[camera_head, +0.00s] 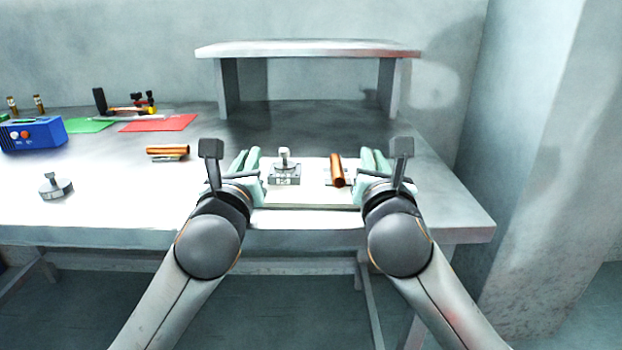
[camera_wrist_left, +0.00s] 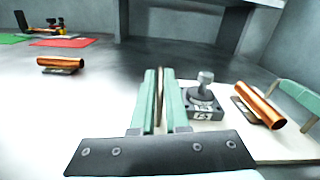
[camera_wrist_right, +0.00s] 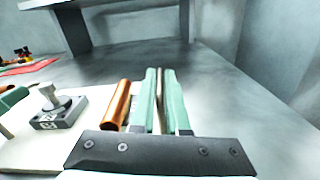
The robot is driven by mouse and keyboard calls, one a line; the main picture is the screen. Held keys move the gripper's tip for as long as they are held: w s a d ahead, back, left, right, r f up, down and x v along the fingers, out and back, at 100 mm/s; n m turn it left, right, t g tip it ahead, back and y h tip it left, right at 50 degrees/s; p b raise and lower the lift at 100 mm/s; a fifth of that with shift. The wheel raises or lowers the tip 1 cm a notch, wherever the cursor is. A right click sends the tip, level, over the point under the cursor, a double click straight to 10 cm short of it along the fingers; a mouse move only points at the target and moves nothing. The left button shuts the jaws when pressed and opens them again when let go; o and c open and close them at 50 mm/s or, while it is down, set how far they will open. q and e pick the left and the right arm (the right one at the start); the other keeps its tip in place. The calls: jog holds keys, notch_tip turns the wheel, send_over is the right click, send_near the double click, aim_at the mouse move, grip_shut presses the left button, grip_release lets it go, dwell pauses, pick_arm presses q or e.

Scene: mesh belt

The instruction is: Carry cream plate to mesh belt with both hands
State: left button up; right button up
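The cream plate (camera_head: 307,196) is level between my two grippers, over the front part of the grey table. It carries a grey block with a knob (camera_head: 284,170) and a copper tube (camera_head: 337,171). My left gripper (camera_head: 246,162) is at the plate's left end, its green fingers close together around a thin upright piece. My right gripper (camera_head: 373,162) is at the right end in the same way; its fingers also show in the right wrist view (camera_wrist_right: 158,98). I cannot tell whether the plate touches the table. I cannot make out a mesh belt.
A raised grey shelf (camera_head: 308,48) stands at the back of the table (camera_head: 110,207). The table's right side is clear.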

pick_arm(q)
grip_shut()
pick_arm(e)
grip_shut()
pick_arm(q)
jog(key=shift+d, duration=0.1)
dwell(0.5)
